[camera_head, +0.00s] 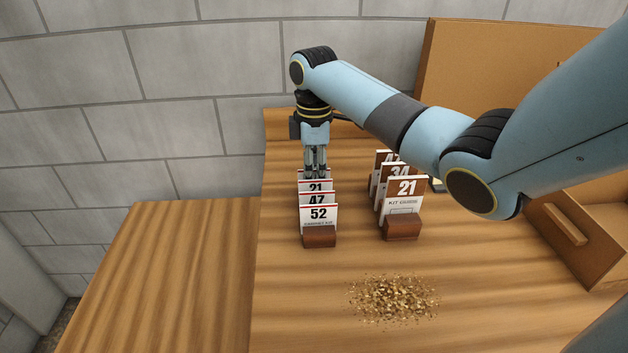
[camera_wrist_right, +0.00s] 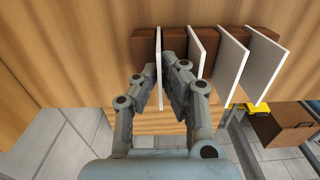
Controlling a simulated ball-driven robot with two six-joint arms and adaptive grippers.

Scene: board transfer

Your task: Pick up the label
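Two rows of white number labels in brown wooden holders stand on the wooden table. The left row shows a front label 52 (camera_head: 318,214), then label 47 (camera_head: 317,199) and label 21 (camera_head: 316,186), with another label partly hidden behind. The right row shows label 21 (camera_head: 406,188), label 34 (camera_head: 399,170) and a partly covered one behind. My right gripper (camera_head: 316,172) points down at the back of the left row. In the right wrist view its slightly parted fingers (camera_wrist_right: 160,75) straddle an upright label (camera_wrist_right: 158,45); a small gap shows. My left gripper is out of view.
A pile of golden grains (camera_head: 394,298) lies at the table front. A wooden box with a handle (camera_head: 563,222) stands at the right, and a brown board (camera_head: 470,70) rises behind. My right arm spans above the right row. The front left tabletop is clear.

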